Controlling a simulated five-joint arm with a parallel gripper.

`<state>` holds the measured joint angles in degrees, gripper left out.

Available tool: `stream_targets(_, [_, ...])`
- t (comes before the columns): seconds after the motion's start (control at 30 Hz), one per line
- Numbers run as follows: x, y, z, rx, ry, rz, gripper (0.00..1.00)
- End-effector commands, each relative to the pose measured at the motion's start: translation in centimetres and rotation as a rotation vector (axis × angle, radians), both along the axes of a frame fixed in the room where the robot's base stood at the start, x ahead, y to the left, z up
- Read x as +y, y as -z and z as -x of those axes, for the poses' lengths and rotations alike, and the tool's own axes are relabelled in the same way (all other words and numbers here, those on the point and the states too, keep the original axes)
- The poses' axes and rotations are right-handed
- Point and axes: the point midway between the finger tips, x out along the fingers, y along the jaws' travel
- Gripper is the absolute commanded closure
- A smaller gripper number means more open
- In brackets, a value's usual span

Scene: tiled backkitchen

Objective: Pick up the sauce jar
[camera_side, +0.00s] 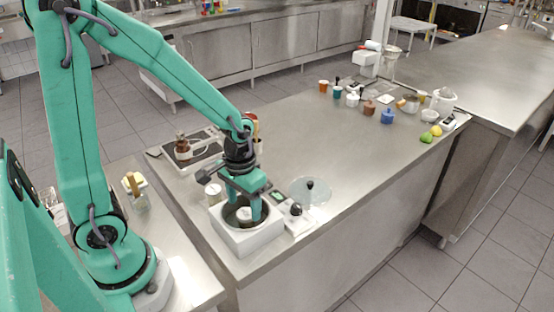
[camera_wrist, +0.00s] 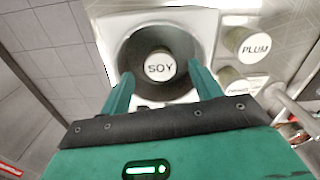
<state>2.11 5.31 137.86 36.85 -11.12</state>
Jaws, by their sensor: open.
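A jar with a white lid marked SOY (camera_wrist: 160,67) stands in a dark round well in a pale square block (camera_wrist: 208,20). In the side view the block (camera_side: 246,240) sits at the near end of the steel counter, with the pale lid (camera_side: 246,213) inside its well. My gripper (camera_wrist: 162,86) is open, its green fingers apart on the left and right below the SOY lid in the wrist picture. In the side view my gripper (camera_side: 243,209) reaches down into the well. I cannot tell whether the fingers touch the jar.
A jar marked PLUM (camera_wrist: 253,46) and another light-lidded jar stand right of the block in the wrist view. A tray (camera_side: 190,150) with a brown bottle is behind, and a clear round lid (camera_side: 310,190) lies to the right. The counter's middle is clear.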

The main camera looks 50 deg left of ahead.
Motion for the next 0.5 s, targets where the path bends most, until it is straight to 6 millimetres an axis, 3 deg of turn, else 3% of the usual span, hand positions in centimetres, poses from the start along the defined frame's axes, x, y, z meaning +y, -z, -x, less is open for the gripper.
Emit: stream_targets(0.5, [0.0, 4.3, -0.2, 0.002, 0.0, 0.0, 0.37])
